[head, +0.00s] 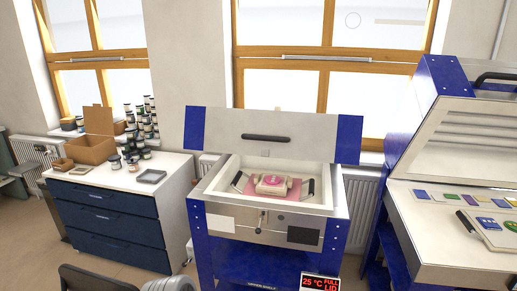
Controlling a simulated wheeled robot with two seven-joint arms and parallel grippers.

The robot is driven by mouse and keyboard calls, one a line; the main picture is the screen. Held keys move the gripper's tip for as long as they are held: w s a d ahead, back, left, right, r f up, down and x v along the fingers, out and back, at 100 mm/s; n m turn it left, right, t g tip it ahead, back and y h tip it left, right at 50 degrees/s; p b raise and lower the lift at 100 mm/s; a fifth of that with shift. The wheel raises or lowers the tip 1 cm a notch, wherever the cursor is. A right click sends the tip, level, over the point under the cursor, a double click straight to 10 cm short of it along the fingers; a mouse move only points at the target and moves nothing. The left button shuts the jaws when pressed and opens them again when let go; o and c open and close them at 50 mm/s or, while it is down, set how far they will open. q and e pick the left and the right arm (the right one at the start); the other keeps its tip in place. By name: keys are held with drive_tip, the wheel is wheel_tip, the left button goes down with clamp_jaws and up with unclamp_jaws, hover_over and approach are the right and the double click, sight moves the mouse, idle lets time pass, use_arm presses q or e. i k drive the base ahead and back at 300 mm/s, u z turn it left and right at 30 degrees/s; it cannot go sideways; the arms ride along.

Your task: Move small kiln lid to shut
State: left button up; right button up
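The small kiln (222,254) stands in the middle on a blue frame. Its lid (310,147), a silver panel with blue ends, is raised at the back, so the chamber is open. A black bar handle (265,138) sits on the lid's face toward me. Inside the pale chamber (240,167) a pink sheet (262,193) carries a whitish block (271,186) with a round pink piece on top. A dark handle shows on each side of it. Neither of my grippers is in view.
A larger kiln (430,110) with a blue side stands open at the right, coloured tiles on its bed. A blue-drawered cabinet (110,225) at the left holds a cardboard box (92,150) and several jars. A display (320,283) reads 25 °C, FULL LID.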

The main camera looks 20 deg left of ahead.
sight(334, 138)
drive_tip(key=k, duration=0.75)
drive_tip(key=z, duration=0.9)
drive_tip(key=i, duration=1.1)
drive_tip(key=u, duration=0.6)
drive_tip(key=i, duration=0.95)
drive_tip(key=u, duration=1.05)
